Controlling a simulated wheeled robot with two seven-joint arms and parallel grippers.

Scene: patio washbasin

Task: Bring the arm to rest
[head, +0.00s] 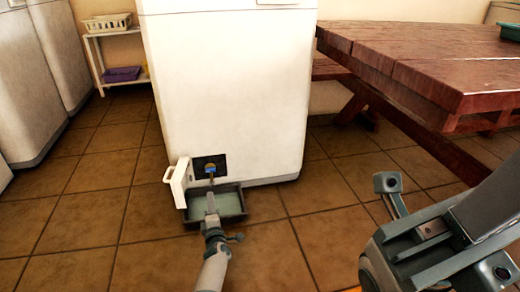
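My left arm comes up from the bottom middle, and its gripper (211,203) is over a shallow dark tray (230,216) on the floor. It points at a dark square recess (207,167) low on the front of a white appliance (225,85). A small yellow and blue part (210,169) shows in the recess, just beyond the fingertips; I cannot tell whether they touch it. The white hatch door (180,183) stands open at the left of the recess. The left fingers are too small to read. My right arm is large at the lower right; its finger opening is unclear.
A red-brown wooden table (430,60) with a bench stands at the right. More white appliances (30,75) are at the left. A white shelf (97,52) holds a basket (106,24) and a purple bin (122,74). The tiled floor (85,215) at left is clear.

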